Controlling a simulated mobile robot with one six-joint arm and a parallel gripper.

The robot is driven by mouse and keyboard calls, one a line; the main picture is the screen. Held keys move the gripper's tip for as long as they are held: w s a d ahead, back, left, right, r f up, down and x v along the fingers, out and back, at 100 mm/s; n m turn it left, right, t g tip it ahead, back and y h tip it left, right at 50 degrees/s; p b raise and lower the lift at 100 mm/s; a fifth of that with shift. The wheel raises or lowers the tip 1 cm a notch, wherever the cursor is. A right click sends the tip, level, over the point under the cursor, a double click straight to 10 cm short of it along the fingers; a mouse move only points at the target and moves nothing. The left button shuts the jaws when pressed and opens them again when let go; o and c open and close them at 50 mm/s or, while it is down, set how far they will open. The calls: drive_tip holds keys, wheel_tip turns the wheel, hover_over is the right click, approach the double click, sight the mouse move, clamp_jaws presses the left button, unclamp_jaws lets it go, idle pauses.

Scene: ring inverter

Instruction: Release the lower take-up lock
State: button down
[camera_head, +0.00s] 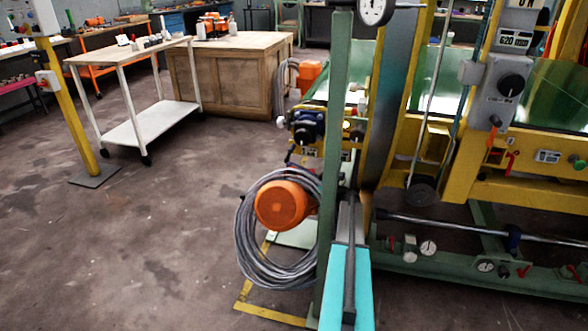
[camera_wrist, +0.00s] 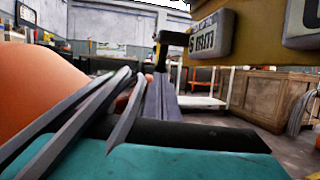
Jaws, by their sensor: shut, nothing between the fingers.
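My gripper (camera_head: 347,203), with grey fingers ahead of a teal body, reaches in from the bottom centre of the head view, just right of the green post. In the wrist view its fingers (camera_wrist: 161,84) lie together with nothing between them. A black handle-like part (camera_wrist: 163,52) stands just beyond the fingertips; I cannot tell whether they touch it. A label plate (camera_wrist: 212,35) on a yellow beam is right of it. I cannot tell for certain which part is the lower take-up lock. The black and blue fitting (camera_head: 306,126) sits on the machine's yellow end, beyond the orange motor.
The orange motor (camera_head: 282,205) and coiled grey cable (camera_head: 246,245) crowd my gripper's left side. The green post (camera_head: 334,150) rises close by. A steel shaft (camera_head: 470,228) and a green base rail (camera_head: 450,273) lie to the right. Open floor (camera_head: 130,230) is at left.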

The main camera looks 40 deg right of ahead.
drive_tip(key=shift+s+d+f, duration=0.2)
drive_tip(key=shift+s+f, duration=0.3)
drive_tip(key=shift+s, duration=0.15)
drive_tip(key=f+p+v, duration=0.2)
drive_tip(key=v, duration=1)
drive_tip(key=shift+w+a+f+p, duration=0.25)
drive_tip(key=shift+w+f+p, duration=0.05)
drive_tip(key=shift+f+p, duration=0.05)
drive_tip(key=shift+r+b, duration=0.1)
drive_tip(key=shift+b, duration=0.3)
drive_tip(key=shift+s+d+r+b, duration=0.15)
drive_tip(key=shift+s+r+b, duration=0.1)
drive_tip(key=shift+r+b, duration=0.55)
drive_tip(key=shift+s+d+r+b, duration=0.2)
drive_tip(key=shift+r+b, duration=0.25)
drive_tip(key=shift+b, duration=0.7)
drive_tip(key=shift+s+d+r+b, duration=0.1)
drive_tip(key=shift+s+r+b, duration=0.25)
drive_tip(key=shift+r+b, duration=0.45)
drive_tip(key=shift+f, duration=0.15)
